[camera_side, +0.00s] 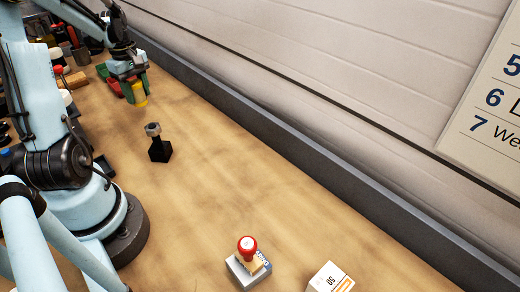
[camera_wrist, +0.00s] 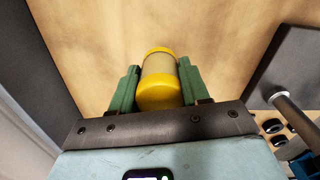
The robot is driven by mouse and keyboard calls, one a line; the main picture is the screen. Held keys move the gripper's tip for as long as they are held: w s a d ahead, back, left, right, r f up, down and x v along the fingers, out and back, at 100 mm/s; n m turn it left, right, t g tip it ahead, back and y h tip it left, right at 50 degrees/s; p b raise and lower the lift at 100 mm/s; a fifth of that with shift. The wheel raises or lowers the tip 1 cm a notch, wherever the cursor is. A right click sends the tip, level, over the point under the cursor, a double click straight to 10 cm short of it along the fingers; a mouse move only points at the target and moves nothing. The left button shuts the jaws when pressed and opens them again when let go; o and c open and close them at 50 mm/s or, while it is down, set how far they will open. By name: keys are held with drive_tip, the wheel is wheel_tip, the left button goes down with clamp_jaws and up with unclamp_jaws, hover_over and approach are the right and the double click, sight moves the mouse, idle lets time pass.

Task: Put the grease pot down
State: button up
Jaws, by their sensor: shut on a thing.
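The grease pot (camera_wrist: 159,82) is a small cylinder with yellow ends and a paler band around its middle. In the wrist view it sits between the two green fingers of my gripper (camera_wrist: 157,90), which is shut on it. In the side view the yellow pot (camera_side: 140,96) shows at the upper left, below my gripper (camera_side: 134,88). It appears held above the wooden table (camera_side: 210,170), though the exact gap is hard to judge. My fingers hide part of the pot.
A black stand with a grey top (camera_side: 158,146) is close by on the table. A red-knobbed stamp (camera_side: 247,250) on a grey box and a white box (camera_side: 331,279) are at the front. Several items crowd the far left. A dark ledge (camera_side: 300,142) runs along the wall. The middle table is clear.

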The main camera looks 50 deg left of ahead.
sight(140, 103)
drive_tip(key=shift+a+f, duration=0.1)
drive_tip(key=shift+f, duration=2)
drive_tip(key=shift+f, duration=0.15)
drive_tip(key=o, duration=1.1)
drive_tip(key=shift+o, duration=0.2)
